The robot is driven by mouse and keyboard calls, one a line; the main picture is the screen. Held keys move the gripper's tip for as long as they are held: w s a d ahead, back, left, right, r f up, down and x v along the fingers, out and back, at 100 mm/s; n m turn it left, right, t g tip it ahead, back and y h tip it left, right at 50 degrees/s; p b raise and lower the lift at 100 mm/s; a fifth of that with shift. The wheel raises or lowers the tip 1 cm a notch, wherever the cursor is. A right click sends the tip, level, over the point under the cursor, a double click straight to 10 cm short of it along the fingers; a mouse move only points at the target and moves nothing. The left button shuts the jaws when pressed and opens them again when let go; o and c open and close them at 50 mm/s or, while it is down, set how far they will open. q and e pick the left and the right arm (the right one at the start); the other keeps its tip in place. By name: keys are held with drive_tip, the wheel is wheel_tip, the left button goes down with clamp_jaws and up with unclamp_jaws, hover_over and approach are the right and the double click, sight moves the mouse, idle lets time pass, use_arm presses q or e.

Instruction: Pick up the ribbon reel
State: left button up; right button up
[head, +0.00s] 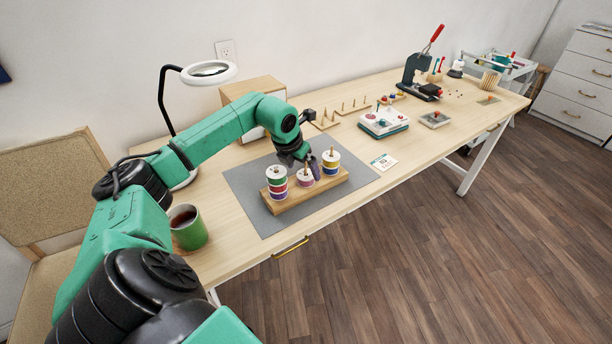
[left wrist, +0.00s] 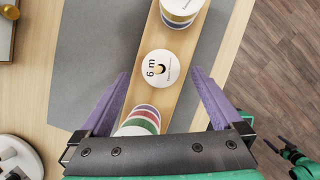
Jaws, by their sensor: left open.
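A wooden peg stand (head: 300,196) holds ribbon reels on its pegs. A low reel with a white top and "6 m" label sits on the middle peg (left wrist: 159,69); its side looks pink in the head view (head: 305,179). A taller striped stack (head: 277,184) stands on the left peg and another stack (head: 331,164) on the right peg. My left gripper (head: 304,164) is open over the middle reel. In the left wrist view its purple fingers lie on either side of that reel, apart from it. Part of my right arm shows small at the lower right of the left wrist view.
The stand rests on a grey mat (head: 250,186). A green mug (head: 189,230) stands at the left, a magnifier lamp (head: 208,73) behind. A small card (head: 384,162) and a white-and-teal box (head: 384,123) lie to the right. The front table edge is close to the stand.

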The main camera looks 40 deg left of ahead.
sight(305, 174)
use_arm(q)
drive_tip(key=x, duration=0.3)
drive_tip(key=shift+w+f, duration=0.1)
drive_tip(key=shift+f, duration=0.2)
drive_tip(key=c, duration=1.4)
drive_tip(key=shift+r, duration=0.1)
drive_tip(key=shift+r, duration=0.1)
wheel_tip(305, 174, up, 20)
drive_tip(key=shift+p, duration=0.45)
